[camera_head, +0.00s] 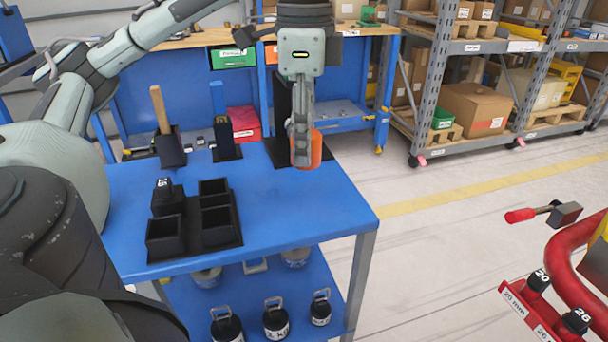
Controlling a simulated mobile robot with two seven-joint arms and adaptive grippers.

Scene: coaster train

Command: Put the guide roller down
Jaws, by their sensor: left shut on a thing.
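My left gripper (302,155) is shut on an orange guide roller (316,150). The gripper points down above the back right part of the blue table (340,208). It covers part of the roller. I cannot tell whether the roller touches the surface below it. A black pad or stand (279,150) is behind and beside the gripper, partly hidden by it. My right gripper is not in view.
Black open bins (217,228) stand at the table's front left. The table's front right is clear. Kettle weights (275,322) stand below.

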